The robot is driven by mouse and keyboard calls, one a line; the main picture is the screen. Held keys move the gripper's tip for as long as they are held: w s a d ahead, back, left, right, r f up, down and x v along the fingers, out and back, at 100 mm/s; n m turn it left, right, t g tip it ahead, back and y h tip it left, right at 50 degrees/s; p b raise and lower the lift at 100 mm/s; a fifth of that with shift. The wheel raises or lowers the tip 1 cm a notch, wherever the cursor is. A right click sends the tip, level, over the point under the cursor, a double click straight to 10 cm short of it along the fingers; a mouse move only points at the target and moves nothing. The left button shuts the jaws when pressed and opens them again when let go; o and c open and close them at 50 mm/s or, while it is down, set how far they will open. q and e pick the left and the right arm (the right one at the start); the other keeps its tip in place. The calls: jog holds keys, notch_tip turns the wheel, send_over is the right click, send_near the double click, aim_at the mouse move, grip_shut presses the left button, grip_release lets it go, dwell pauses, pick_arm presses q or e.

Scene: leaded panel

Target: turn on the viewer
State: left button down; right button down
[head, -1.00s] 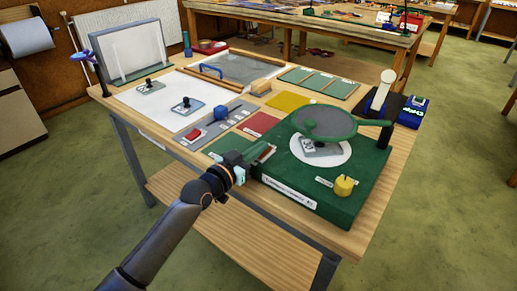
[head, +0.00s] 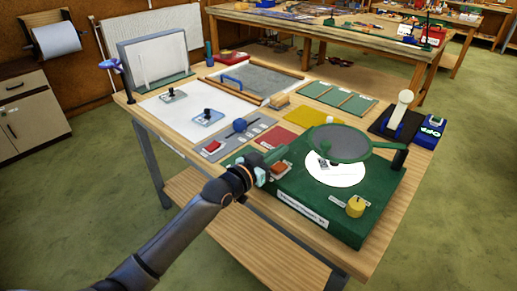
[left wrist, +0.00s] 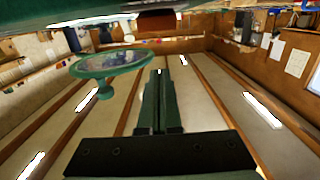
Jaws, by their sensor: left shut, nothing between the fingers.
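The viewer is a green box (head: 300,200) with a label on its front, a round magnifier (head: 338,143) on an arm and a white disc (head: 335,172) beneath. I cannot tell whether the disc is lit. A red-orange switch (head: 281,167) sits at its left corner, and a yellow knob (head: 355,206) at its right front. My left gripper (head: 270,158) is shut and empty, close beside the switch; contact cannot be told. The left wrist view shows the shut fingers (left wrist: 160,95), the magnifier (left wrist: 105,65) and a red-brown block (left wrist: 157,21) at the top. My right gripper is not in view.
A grey panel with a blue knob (head: 239,125) and red button (head: 211,146) lies left of the viewer. A white board (head: 157,108), an upright light panel (head: 160,58) and a blue box (head: 430,130) share the wooden table.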

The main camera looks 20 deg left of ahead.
pick_arm(q)
jog(key=s+a+r, duration=0.3)
jog(key=s, duration=0.5)
jog(key=shift+r, duration=0.25)
jog(key=shift+s, duration=0.1)
jog(key=s+d+f+n+g+y, duration=0.1)
jog(key=s+f, duration=0.2)
jog(key=f, duration=0.3)
jog(key=s+f+g+y, duration=0.1)
jog(key=s+f, duration=0.3)
jog(key=f, duration=0.3)
jog(key=s+d+f+n+g, duration=0.1)
jog(key=s+f+g, duration=0.15)
jog(key=f, duration=0.35)
jog(key=s+d+f+g+y, duration=0.1)
jog(key=s+d+f+g, duration=0.1)
jog(key=s+f, duration=1)
jog(key=s, duration=0.3)
jog(key=shift+s+d+f+y, duration=0.2)
jog(key=shift+s+f+y, duration=0.05)
jog(key=shift+s+y, duration=0.1)
jog(key=shift+g, duration=0.25)
